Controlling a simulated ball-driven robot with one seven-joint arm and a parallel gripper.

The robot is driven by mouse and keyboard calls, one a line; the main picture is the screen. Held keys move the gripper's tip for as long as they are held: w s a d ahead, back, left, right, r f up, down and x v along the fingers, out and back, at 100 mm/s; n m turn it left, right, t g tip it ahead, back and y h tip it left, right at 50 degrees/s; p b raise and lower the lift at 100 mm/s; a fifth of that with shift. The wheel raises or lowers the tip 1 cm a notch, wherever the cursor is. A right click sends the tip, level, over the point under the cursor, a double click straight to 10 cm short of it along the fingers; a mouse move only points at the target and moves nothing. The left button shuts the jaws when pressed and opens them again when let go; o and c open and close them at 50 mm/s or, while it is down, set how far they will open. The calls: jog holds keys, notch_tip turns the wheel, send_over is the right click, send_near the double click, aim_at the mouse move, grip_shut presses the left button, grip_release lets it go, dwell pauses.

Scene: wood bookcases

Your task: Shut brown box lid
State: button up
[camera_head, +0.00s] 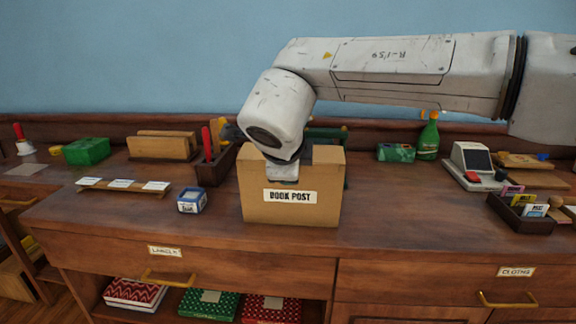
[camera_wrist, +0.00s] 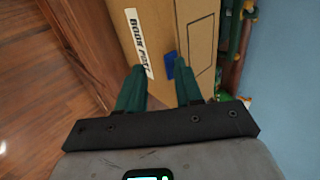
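The brown box (camera_head: 255,205) stands upright on the wooden desk, with its "BOOK POST" label facing the head camera. My wrist hangs over the middle of its top edge and hides much of the top there. In the wrist view, the brown box (camera_wrist: 197,30) lies ahead of my gripper (camera_wrist: 160,68). The two dark green fingers are apart, with cardboard and a small blue patch between them; I cannot tell what the patch is. The fingers overlap the box in this view, but contact is unclear. The lid's position cannot be made out behind my wrist.
A small blue box (camera_head: 191,201) stands left of the brown box. A dark organiser (camera_head: 214,170) with a red-handled item is behind it. A green bottle (camera_head: 428,138) and a card reader-like device (camera_head: 474,166) stand to the right.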

jog(key=v, duration=0.9)
jog(key=shift+r+p, duration=0.35)
jog(key=shift+r, duration=0.05)
